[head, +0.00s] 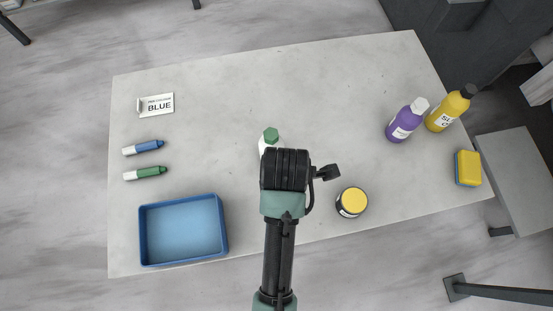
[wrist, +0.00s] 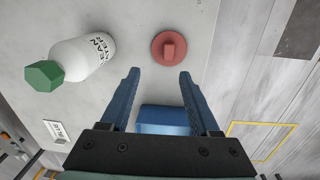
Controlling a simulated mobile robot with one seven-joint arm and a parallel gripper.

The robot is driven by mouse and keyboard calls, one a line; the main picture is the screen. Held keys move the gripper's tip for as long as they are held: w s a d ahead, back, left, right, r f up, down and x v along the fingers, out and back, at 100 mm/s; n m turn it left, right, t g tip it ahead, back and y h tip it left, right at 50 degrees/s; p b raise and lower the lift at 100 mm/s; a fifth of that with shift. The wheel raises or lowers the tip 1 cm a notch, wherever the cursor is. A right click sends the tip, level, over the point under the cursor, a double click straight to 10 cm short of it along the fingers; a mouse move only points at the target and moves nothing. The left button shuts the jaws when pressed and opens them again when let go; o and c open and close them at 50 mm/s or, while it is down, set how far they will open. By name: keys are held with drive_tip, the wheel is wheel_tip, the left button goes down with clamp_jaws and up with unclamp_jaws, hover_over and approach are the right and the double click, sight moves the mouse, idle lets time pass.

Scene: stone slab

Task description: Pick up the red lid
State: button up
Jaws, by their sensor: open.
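The red lid (wrist: 168,48), a round disc with a raised knob, lies flat on the stone slab in the wrist view. It does not show in the head view, where my arm covers part of the slab. My gripper (wrist: 160,74) is open and empty. In the wrist view its two blue fingers point towards the lid, which appears just beyond the tips, roughly between them. I cannot tell the height of the tips above the slab. In the head view the fingers are hidden under my arm.
A white bottle with a green cap (wrist: 82,58) stands left of the lid in the wrist view. A blue tray (head: 224,236), two markers, a BLUE card (head: 156,104), a yellow-lidded jar (head: 352,202), two bottles and a sponge (head: 468,168) are also on the slab. Its far middle is clear.

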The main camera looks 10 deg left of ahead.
drive_tip(key=shift+n+g, duration=0.3)
drive_tip(key=shift+g, duration=0.1)
drive_tip(key=f, duration=0.3)
drive_tip(key=s+f, duration=0.1)
drive_tip(key=f, duration=0.2)
drive_tip(key=shift+s+a+f, duration=0.15)
drive_tip(key=shift+s+f, duration=0.05)
drive_tip(key=shift+f, duration=0.1)
drive_tip(key=shift+w+d+f, duration=0.1)
drive_tip(key=shift+d+f, duration=0.05)
drive_tip(key=shift+f, duration=0.7)
drive_tip(key=shift+w+d+f, duration=0.1)
drive_tip(key=shift+f, duration=0.8)
drive_tip(key=shift+w+d+f, duration=0.1)
drive_tip(key=shift+d+f, duration=0.05)
drive_tip(key=shift+f, duration=0.7)
clamp_jaws()
